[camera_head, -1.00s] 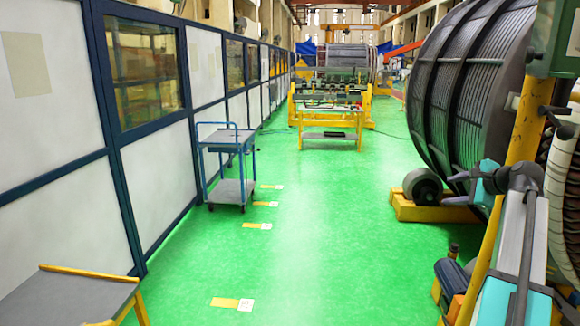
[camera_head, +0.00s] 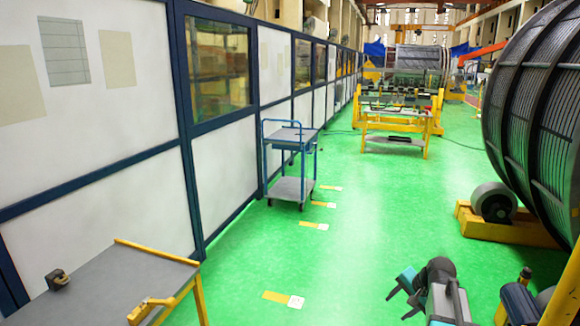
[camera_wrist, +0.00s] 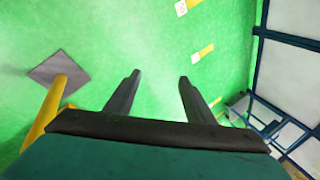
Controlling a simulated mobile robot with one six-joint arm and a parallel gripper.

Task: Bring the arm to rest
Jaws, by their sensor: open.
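My gripper (camera_head: 398,305) is at the lower right of the head view, at the end of my arm, over the green floor. Its two dark fingers point to the left in that view. In the wrist view my gripper (camera_wrist: 160,76) shows its two fingers spread apart, with only green floor between them. It holds nothing and its fingers touch nothing that I can see.
A grey table (camera_head: 105,285) with yellow edges stands at the lower left. A blue trolley (camera_head: 290,140) stands by the white wall panels (camera_head: 85,235). A large ribbed drum (camera_head: 535,110) stands at right. Green floor (camera_head: 370,215) is clear in the middle.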

